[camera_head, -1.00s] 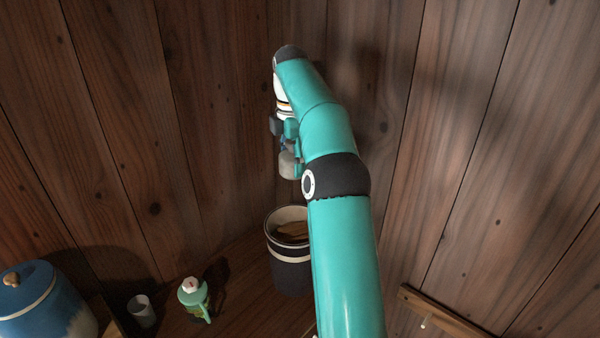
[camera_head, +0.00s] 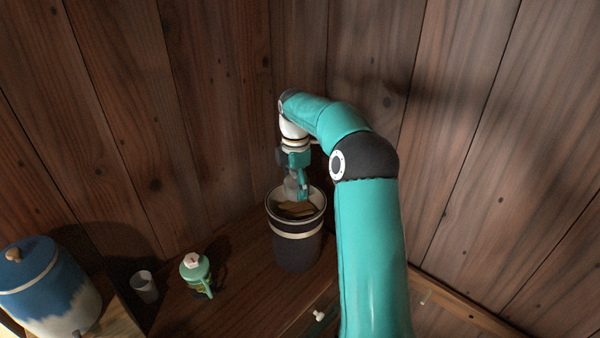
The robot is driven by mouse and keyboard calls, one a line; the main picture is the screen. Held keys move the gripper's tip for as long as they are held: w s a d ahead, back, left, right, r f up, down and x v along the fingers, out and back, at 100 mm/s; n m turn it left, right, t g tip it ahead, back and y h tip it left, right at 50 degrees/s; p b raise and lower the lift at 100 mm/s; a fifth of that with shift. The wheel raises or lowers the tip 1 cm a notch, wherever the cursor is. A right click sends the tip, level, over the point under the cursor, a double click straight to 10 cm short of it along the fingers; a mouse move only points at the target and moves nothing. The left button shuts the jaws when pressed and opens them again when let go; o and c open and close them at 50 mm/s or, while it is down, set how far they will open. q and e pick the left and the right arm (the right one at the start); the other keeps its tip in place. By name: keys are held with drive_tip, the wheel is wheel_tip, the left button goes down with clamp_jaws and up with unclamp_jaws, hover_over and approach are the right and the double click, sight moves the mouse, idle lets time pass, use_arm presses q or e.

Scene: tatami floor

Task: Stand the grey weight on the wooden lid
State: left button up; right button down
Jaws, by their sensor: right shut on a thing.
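A dark crock (camera_head: 297,252) with a pale band and pale rim stands on a wooden surface. The wooden lid (camera_head: 296,210) lies inside its mouth, below the rim, and is partly visible. My right gripper (camera_head: 298,188) points down at the crock's mouth and is shut on the grey weight (camera_head: 290,187). The weight is mostly covered by the fingers and appears over the back part of the lid. I cannot tell whether it touches the lid. My left gripper is out of view.
A blue and white lidded jar (camera_head: 48,290) stands at the left. A small grey cup (camera_head: 145,287) and a green pitcher with a white and red top (camera_head: 195,270) stand between it and the crock. Wooden plank walls rise close behind the crock.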

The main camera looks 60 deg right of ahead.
sight(295, 196)
drive_tip(key=shift+f+b, duration=1.85)
drive_tip(key=shift+f, duration=0.4)
drive_tip(key=shift+w, duration=0.1)
drive_tip(key=shift+f, duration=0.15)
drive_tip(key=shift+c, duration=0.7)
unclamp_jaws()
drive_tip(key=shift+a+f, duration=0.1)
